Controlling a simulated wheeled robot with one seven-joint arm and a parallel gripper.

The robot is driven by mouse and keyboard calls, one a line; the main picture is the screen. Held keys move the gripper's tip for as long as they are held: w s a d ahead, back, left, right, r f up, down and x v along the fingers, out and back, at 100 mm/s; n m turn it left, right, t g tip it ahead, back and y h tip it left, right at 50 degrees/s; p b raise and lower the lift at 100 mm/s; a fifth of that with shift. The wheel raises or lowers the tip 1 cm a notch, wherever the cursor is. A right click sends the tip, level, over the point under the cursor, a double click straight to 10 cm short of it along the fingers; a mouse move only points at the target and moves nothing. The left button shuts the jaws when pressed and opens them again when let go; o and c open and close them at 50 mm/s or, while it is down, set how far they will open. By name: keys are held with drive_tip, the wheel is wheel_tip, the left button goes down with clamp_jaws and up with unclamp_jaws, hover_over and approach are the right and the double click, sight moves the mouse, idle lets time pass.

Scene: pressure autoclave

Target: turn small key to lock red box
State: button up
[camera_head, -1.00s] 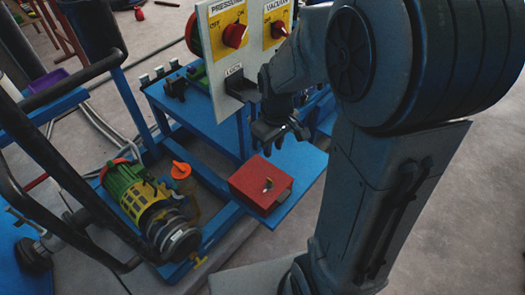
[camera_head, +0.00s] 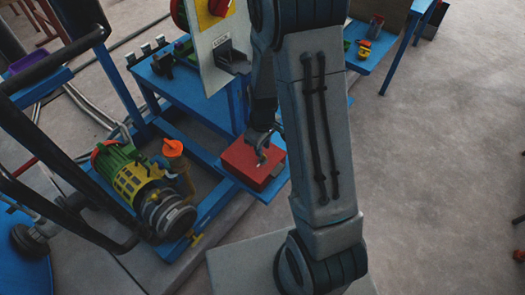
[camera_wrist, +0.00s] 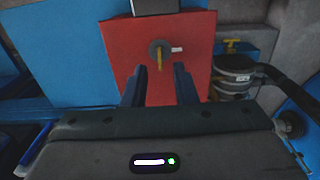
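The red box (camera_head: 248,166) sits on a blue shelf below the control panel. In the wrist view the red box (camera_wrist: 120,45) fills the middle. The small key (camera_wrist: 159,56) is yellowish and stands in a dark round lock on the box's top face, with a small white mark to its right. My gripper (camera_head: 263,156) is over the box in the head view. In the wrist view its two dark fingers (camera_wrist: 159,78) are apart, one on each side of the key's line, and nothing shows between them but the box. I cannot tell the height gap to the key.
Dark handrails (camera_head: 50,75) are at far left. Open floor (camera_head: 430,130) lies to the right.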

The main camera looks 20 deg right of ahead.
sight(263, 157)
drive_tip(key=shift+f, duration=1.45)
clamp_jaws()
